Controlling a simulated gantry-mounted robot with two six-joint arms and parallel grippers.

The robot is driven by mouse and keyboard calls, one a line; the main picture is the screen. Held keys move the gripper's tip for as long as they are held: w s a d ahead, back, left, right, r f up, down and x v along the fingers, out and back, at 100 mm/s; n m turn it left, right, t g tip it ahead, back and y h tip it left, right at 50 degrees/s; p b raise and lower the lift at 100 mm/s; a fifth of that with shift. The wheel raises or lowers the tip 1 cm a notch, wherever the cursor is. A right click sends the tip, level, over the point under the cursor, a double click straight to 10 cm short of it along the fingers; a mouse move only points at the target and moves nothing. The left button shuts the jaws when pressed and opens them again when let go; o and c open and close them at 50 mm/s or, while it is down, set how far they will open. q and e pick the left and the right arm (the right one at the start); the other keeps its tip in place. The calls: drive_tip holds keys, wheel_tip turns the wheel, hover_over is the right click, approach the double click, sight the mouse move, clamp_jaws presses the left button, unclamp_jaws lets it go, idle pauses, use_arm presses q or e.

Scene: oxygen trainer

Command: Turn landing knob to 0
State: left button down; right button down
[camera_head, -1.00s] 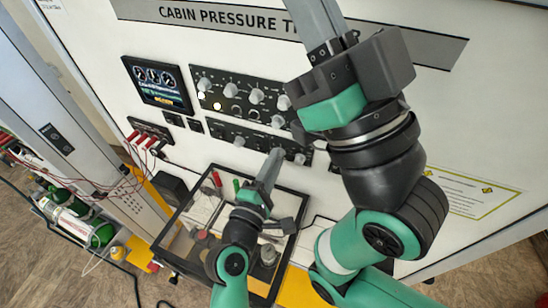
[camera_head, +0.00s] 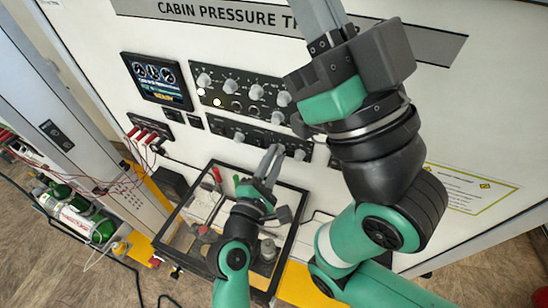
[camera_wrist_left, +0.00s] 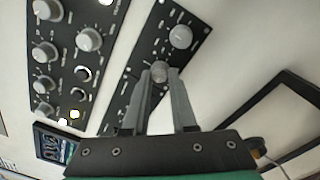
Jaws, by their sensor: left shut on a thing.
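The lower black panel (camera_head: 258,136) carries a row of grey knobs. My left gripper (camera_head: 271,152) is at this panel. In the left wrist view its two grey fingers (camera_wrist_left: 160,80) are shut on a small grey knob (camera_wrist_left: 160,71), one finger on each side. I take this to be the landing knob, but its label and pointer are too small or hidden to read. A larger grey knob (camera_wrist_left: 181,37) sits farther along the same panel. My right gripper (camera_head: 322,14) is raised at the upper right, its fingertips outside the picture.
The upper black panel (camera_head: 226,92) has several grey knobs and lit lamps. A screen (camera_head: 156,80) is left of it. A black-framed box (camera_head: 183,212) with tools stands below. My right arm covers the panels' right end.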

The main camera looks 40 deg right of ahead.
use_arm(q)
drive_tip(key=c, duration=0.7)
unclamp_jaws()
drive_tip(key=v, duration=1.1)
drive_tip(key=shift+s+a+b, duration=0.2)
drive_tip(key=shift+a+b, duration=0.1)
drive_tip(key=shift+b, duration=0.1)
